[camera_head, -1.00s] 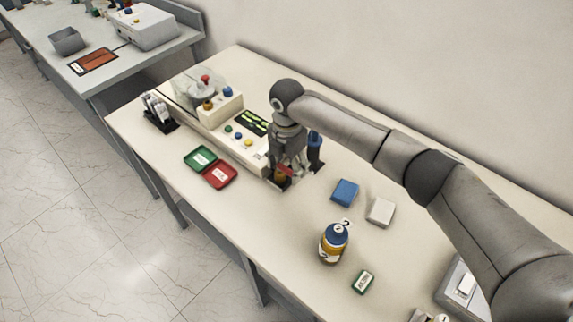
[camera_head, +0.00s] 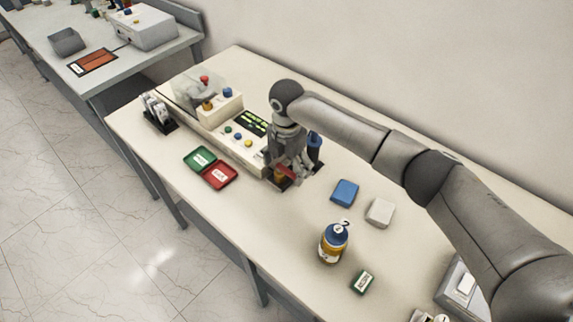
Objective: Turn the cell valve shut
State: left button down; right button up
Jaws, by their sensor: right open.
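A small red lever (camera_head: 285,172), which looks like the cell valve's handle, sits low at the right end of the white bench apparatus (camera_head: 236,150). An amber part shows just below it. My right gripper (camera_head: 291,172) points down right at the red lever, with its open fingers around or beside it. I cannot tell whether they touch it. The fingers and the wrist hide part of the valve. My left gripper is not in view.
A dark blue upright part (camera_head: 314,150) stands close behind the gripper. Green (camera_head: 200,158) and red (camera_head: 220,174) trays lie left. Blue (camera_head: 345,192) and white (camera_head: 380,211) blocks and a blue-capped bottle (camera_head: 333,243) stand in front. The table's front-left strip is clear.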

aim_at(287, 170)
notch_tip(287, 170, up, 12)
dwell(0.5)
jog(key=shift+f, duration=0.1)
